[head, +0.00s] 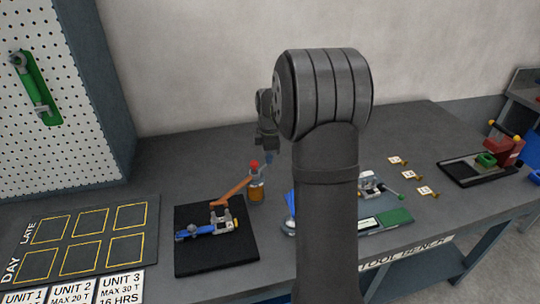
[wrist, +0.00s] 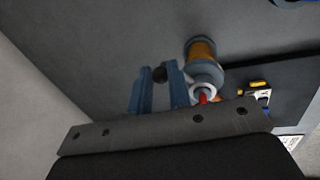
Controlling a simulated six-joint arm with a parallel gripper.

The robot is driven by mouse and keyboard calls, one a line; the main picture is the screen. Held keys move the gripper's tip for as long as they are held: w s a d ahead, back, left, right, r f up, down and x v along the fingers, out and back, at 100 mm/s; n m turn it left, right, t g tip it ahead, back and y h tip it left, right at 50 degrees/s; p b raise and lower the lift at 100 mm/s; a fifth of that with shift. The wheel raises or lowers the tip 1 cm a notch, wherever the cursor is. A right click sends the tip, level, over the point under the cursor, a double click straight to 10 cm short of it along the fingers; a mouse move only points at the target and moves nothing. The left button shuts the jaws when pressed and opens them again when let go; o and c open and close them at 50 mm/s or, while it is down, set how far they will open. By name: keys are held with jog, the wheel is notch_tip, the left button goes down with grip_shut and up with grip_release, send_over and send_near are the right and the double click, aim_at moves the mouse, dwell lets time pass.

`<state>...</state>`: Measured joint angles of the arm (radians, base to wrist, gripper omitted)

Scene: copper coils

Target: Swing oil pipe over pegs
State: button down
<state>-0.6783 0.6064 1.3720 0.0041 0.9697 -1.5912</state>
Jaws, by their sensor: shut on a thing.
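An orange-brown oil pipe (head: 235,188) slants from beside the amber oil bottle (head: 257,191) down-left over the black mat (head: 242,259). The bottle has a red top; it also shows in the wrist view (wrist: 203,52), just right of my fingers. Small grey upright parts, perhaps the pegs (head: 221,217), stand on the mat near the pipe's lower left end. My gripper (head: 268,159) is above and slightly right of the bottle. I cannot tell how this piece joins the pipe.
A blue tool (head: 208,229) lies on the mat. A board with yellow-outlined squares (head: 80,240) is at left. My arm hides part of the bench. A green-handled device (head: 372,187), brass pieces (head: 425,190) and a red machine (head: 500,148) are at right.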

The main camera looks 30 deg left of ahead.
jog(key=shift+a+r, duration=0.1)
jog(key=shift+a, duration=0.05)
dwell(0.3)
jog(key=c, duration=1.3)
grip_release()
jog(key=shift+c, duration=0.2)
notch_tip(320, 180, up, 17)
jog(key=s+d, duration=0.2)
jog(key=shift+s+d, duration=0.15)
jog(key=shift+s, duration=0.1)
jog(key=f, duration=0.5)
jog(key=w+a+f, duration=0.1)
jog(key=f, duration=0.5)
jog(key=w+a+f, duration=0.1)
jog(key=f, duration=0.5)
jog(key=shift+w+a+f, duration=0.1)
jog(key=shift+w, duration=0.15)
